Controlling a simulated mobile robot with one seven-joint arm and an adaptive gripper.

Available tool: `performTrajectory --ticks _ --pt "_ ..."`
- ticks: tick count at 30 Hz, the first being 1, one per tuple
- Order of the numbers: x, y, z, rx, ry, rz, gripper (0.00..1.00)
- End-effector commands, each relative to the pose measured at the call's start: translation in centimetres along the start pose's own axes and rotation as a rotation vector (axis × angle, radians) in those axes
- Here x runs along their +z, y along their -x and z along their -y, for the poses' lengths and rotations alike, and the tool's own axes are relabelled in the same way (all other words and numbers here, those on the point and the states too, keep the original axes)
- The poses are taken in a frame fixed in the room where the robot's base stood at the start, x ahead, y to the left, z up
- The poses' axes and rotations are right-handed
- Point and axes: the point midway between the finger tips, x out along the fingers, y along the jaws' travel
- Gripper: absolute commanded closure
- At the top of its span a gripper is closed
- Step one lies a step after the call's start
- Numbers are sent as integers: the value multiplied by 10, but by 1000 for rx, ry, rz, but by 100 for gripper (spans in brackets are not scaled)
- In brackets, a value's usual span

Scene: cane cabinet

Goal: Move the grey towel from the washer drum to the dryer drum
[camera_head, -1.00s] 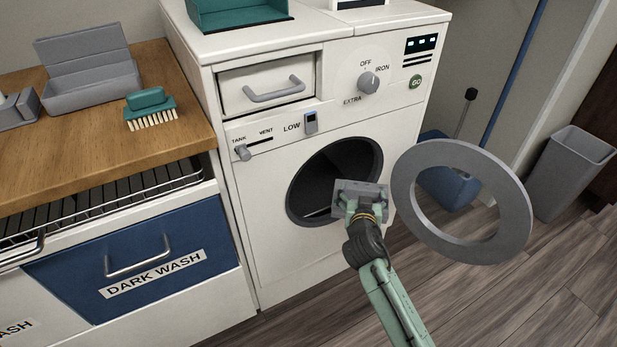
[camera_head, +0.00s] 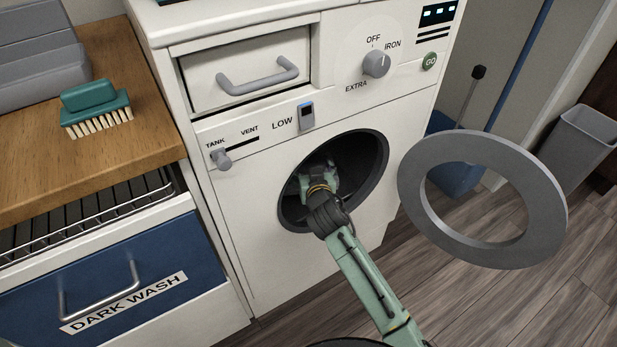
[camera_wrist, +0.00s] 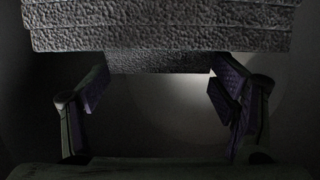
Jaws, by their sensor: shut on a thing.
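The grey towel (camera_wrist: 160,35) is a folded, rough-textured bundle filling the top of the wrist view. My gripper (camera_wrist: 160,90) is closed on its lower part, with a finger at each side. In the head view my gripper (camera_head: 322,172) is inside the round drum opening (camera_head: 365,158) of the white machine (camera_head: 262,215). The wrist view is dark around the towel. In the head view the towel is hidden by the gripper and the dark drum. The machine's grey ring door (camera_head: 548,205) stands swung open to the right.
A wooden counter (camera_head: 120,160) with a green brush (camera_head: 95,105) stands left, above a wire rack and a blue drawer (camera_head: 190,255) marked DARK WASH. A grey bin (camera_head: 575,145) and a blue bucket (camera_head: 455,170) stand right. The floor in front is clear.

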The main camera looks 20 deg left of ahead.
Motion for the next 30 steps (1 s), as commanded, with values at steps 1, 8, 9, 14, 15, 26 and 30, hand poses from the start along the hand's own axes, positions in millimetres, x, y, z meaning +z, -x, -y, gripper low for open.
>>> performTrajectory --ticks 1,8,9,14,15,26,30 --pt "3 -1 0 0 0 -1 57" --pt "28 -9 -1 2 -1 2 57" --pt "33 -10 0 1 -1 0 57" --pt "40 -12 0 -1 1 -3 57" --pt "40 -12 0 -1 1 -3 57" --pt "43 -13 0 -1 0 -1 14" --pt "43 -13 0 0 0 -1 4"
